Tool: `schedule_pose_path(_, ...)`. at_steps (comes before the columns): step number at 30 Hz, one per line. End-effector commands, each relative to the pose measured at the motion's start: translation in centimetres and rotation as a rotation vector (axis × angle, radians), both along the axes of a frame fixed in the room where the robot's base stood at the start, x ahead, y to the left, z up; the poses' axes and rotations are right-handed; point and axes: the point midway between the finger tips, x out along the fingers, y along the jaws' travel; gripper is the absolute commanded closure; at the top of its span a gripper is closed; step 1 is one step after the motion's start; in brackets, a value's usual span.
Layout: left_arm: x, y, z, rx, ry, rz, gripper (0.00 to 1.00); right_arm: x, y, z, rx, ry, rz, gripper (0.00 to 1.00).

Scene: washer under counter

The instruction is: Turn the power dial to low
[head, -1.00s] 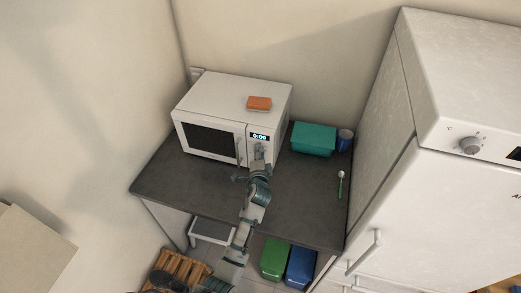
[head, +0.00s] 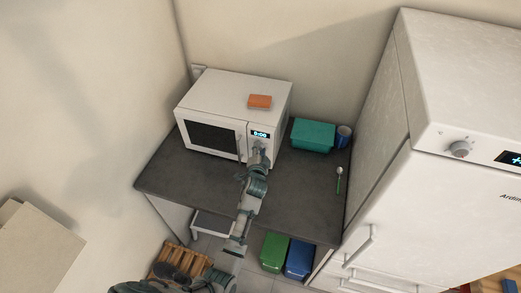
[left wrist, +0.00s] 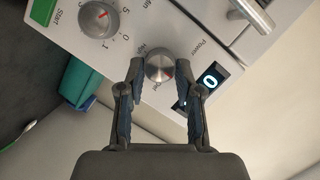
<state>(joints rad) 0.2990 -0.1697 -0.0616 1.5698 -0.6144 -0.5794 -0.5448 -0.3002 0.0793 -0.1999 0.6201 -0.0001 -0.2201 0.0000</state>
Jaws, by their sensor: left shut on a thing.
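The white microwave (head: 235,100) stands on the dark counter, with its control panel at its right front. The round silver power dial (left wrist: 159,68) is in the middle of the left wrist view, with "Power" and "High" printed near it. My left gripper (left wrist: 159,72) has a finger on each side of the dial and is shut on it. In the head view my left gripper (head: 257,152) is at the panel below the lit display (head: 259,134) and hides the dial. The dial's exact setting is hard to read. My right gripper is not in view.
A second dial with numbers (left wrist: 97,18) and a door handle (left wrist: 252,14) are near the gripper. An orange sponge-like block (head: 260,101) lies on the microwave. A teal box (head: 313,135), blue mug (head: 344,136) and spoon (head: 338,180) are right. The counter front (head: 205,190) is clear.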

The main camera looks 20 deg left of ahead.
Motion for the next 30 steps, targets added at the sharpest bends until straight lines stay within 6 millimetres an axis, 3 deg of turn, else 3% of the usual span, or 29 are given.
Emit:
schedule_pose_path(3,-0.2,0.2,-0.8,0.0,0.018,0.005,1.0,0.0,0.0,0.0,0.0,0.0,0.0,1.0)
schedule_pose_path(4,-0.2,0.2,-0.9,0.0,0.018,0.005,0.58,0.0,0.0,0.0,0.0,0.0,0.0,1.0)
schedule_pose_path(6,-0.2,0.2,-0.8,0.0,0.017,0.004,0.41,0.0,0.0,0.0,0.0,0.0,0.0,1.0)
schedule_pose_path(18,-0.8,-0.2,-0.2,0.001,0.008,0.002,0.4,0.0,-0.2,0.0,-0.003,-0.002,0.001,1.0)
schedule_pose_path(30,-8.6,-1.6,1.4,0.001,0.011,0.002,0.4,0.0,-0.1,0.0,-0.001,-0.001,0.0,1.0)
